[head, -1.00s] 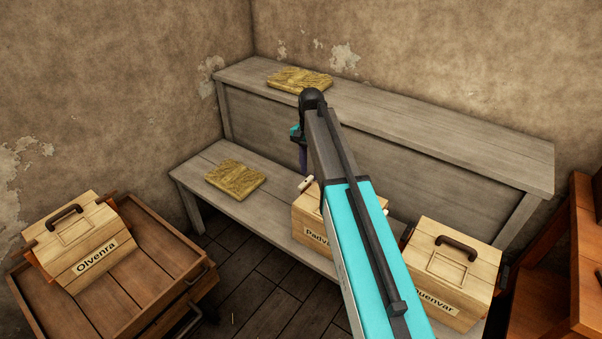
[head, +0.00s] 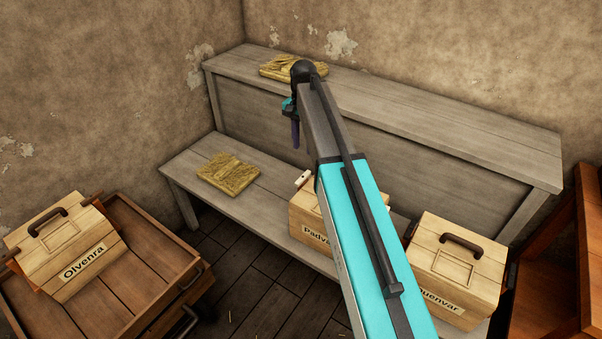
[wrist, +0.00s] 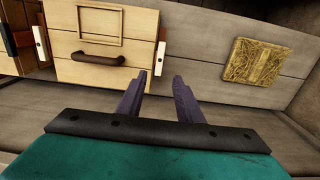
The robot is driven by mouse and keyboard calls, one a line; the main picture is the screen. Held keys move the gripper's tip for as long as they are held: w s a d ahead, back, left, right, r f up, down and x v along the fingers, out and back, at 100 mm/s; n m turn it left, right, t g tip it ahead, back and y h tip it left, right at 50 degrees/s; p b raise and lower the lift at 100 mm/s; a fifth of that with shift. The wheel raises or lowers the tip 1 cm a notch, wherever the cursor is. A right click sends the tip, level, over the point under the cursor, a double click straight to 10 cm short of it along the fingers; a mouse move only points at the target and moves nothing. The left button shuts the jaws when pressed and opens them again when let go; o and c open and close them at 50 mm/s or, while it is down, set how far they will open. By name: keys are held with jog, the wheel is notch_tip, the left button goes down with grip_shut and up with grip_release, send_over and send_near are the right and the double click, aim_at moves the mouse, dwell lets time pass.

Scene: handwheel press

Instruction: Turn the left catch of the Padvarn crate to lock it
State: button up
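The Padvarn crate (head: 304,218) is pale wood and stands on the low bench, partly hidden behind my arm. Its left catch (head: 302,180) is a small white bar at the crate's left top edge. In the wrist view the crate (wrist: 100,70) shows its dark handle, and the same catch (wrist: 161,55) is at the crate's right side, just beyond my fingertips. My gripper (wrist: 160,76) is open, with nothing between its purple fingers. In the head view my gripper (head: 294,140) hangs above the catch, apart from it.
The Quenvar crate (head: 455,262) stands right of the Padvarn crate. The Olvenra crate (head: 65,245) sits on a wooden cart (head: 150,262) at left. A straw-coloured pad (head: 229,173) lies on the low bench, another (head: 280,67) on the upper shelf (head: 430,110). The bench between pad and crate is clear.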

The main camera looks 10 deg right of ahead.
aim_at(303, 177)
jog(key=shift+f+p, duration=0.85)
jog(key=shift+f, duration=5.8)
